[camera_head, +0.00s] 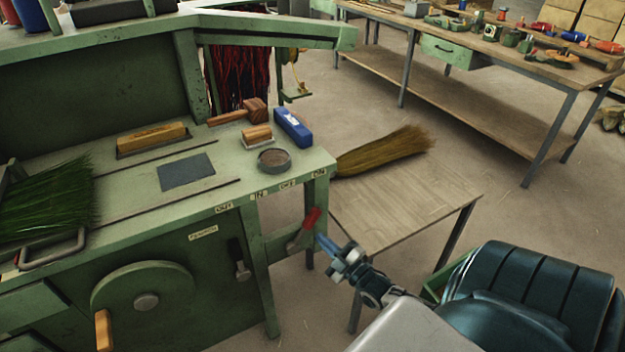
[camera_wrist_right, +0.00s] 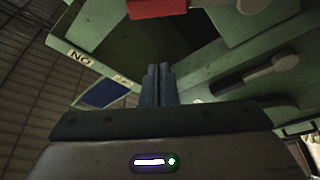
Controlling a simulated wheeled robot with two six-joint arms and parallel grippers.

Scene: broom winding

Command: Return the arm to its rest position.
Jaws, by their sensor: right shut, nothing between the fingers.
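My right gripper (camera_head: 322,240) is in the middle of the head view, beside the front right leg of the green machine (camera_head: 190,220). Its blue-grey fingers are shut with nothing between them; they also show shut in the right wrist view (camera_wrist_right: 157,84). A lever with a red handle (camera_head: 311,218) is right by the fingertips in the head view. In the right wrist view the red handle (camera_wrist_right: 157,8) is beyond the fingertips, with a gap in the picture. My left gripper is not in view.
A low wooden table (camera_head: 405,205) with a straw broom head (camera_head: 385,150) stands close to my right arm. A dark green chair (camera_head: 540,295) is at the lower right. A black lever (camera_head: 240,262) and a handwheel (camera_head: 145,300) are on the machine's front. A workbench (camera_head: 480,60) stands behind.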

